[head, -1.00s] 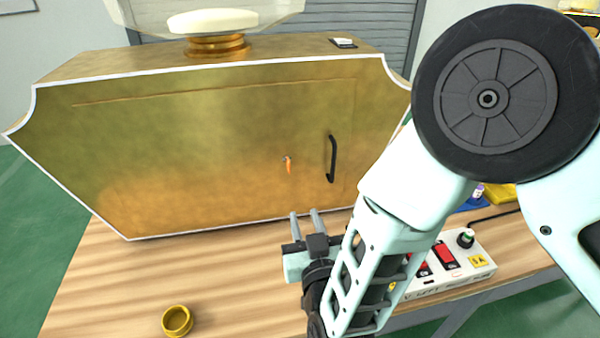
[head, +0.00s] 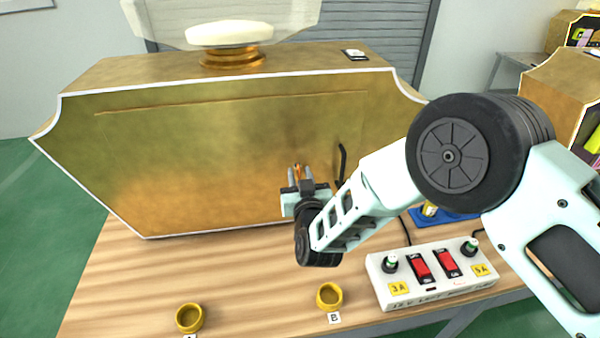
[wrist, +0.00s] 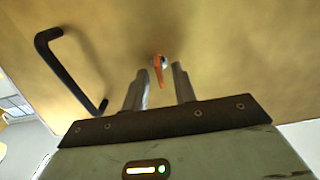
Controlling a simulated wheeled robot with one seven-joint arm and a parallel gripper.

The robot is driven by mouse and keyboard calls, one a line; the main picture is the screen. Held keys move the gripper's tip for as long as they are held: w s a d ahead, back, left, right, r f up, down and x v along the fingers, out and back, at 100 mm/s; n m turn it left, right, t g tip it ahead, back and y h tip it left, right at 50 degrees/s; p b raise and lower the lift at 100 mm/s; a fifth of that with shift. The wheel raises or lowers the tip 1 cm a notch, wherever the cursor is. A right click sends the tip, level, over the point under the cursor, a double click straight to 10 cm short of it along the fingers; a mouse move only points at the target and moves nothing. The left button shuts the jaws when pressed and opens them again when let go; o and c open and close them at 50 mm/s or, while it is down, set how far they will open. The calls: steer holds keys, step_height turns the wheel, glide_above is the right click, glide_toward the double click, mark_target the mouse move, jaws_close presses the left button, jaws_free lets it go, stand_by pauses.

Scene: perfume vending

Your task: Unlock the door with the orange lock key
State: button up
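The orange lock key (wrist: 158,68) sits in a round lock on the gold cabinet's door and hangs down in the wrist view. In the head view the key (head: 297,170) shows just above my gripper. My gripper (head: 301,174) is in front of the door (head: 270,140). In the wrist view its two grey fingers (wrist: 158,85) are apart, one on each side of the key, with gaps showing. The fingertips look close to the key; whether they touch the door cannot be told. The black door handle (wrist: 70,70) is beside the key and shows partly behind my arm in the head view (head: 342,160).
Two yellow ring cups (head: 189,318) (head: 330,297) stand on the wooden table (head: 130,270). A white switch box (head: 430,275) with red switches is at the right. A clear vessel on a gold base (head: 231,55) tops the cabinet.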

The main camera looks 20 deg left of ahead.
steer(key=shift+w+a, duration=0.1)
steer(key=shift+w, duration=0.1)
jaws_close()
steer(key=shift+f+m+b, duration=0.15)
steer(key=shift+m+b, duration=0.25)
steer(key=shift+b, duration=0.2)
steer(key=shift+w+d+f+m+b, duration=0.1)
steer(key=shift+m+b, duration=4.2)
steer(key=shift+b, duration=1.3)
steer(key=shift+d+m+b, duration=0.1)
steer(key=shift+m+b, duration=4.2)
steer(key=shift+b, duration=1.25)
